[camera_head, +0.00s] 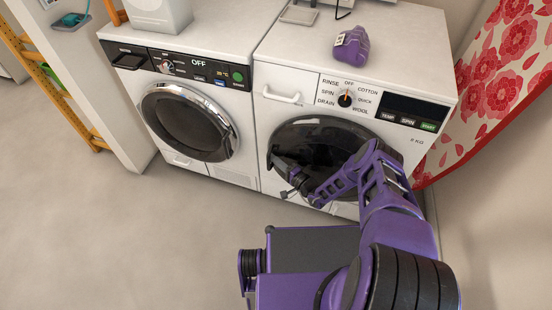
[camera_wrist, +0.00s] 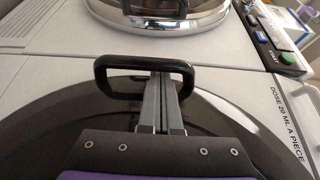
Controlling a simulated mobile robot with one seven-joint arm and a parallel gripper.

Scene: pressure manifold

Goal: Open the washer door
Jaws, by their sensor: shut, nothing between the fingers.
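The washer (camera_head: 283,109) is the right-hand white machine, with a dial marked rinse, spin and drain. Its round dark door (camera_head: 315,133) looks closed against the front, though my arm covers its lower right part. My gripper (camera_head: 281,169) is at the door's left side. In the wrist view, the black loop handle (camera_wrist: 104,82) stands out from the door. My gripper (camera_wrist: 158,80) is shut, with its two grey fingers together and nothing between them. Its fingertips reach into the loop and end at the far bar. I cannot tell whether they touch it.
A second machine with a chrome-ringed door (camera_head: 189,122) stands close on the left. A red floral curtain (camera_head: 500,90) hangs at the right. An orange ladder (camera_head: 50,88) leans at far left. The floor (camera_head: 130,240) at left is clear.

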